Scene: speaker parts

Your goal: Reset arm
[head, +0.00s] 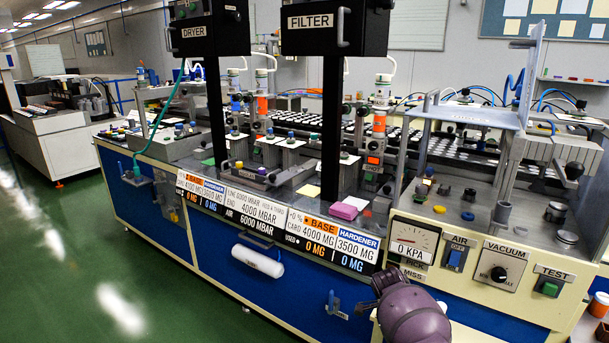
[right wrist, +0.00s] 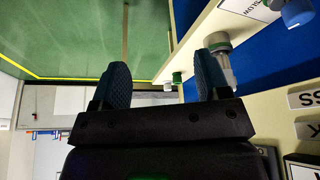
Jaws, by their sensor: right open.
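My right gripper (right wrist: 160,68) shows in the right wrist view with its two dark blue, textured fingers wide apart. Nothing is held between them. Green floor and a pale edge show beyond the gap. In the head view, a purple part of my arm is low in front of the bench, right of centre. My left gripper is in neither view.
A long blue and cream workbench (head: 130,206) crosses the head view. Its front carries a gauge (head: 413,240), a black vacuum knob (head: 498,274), a green test button (head: 550,288) and a white roll (head: 258,261). A pink block (head: 344,211) lies on top. Green floor (head: 70,270) is clear at left.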

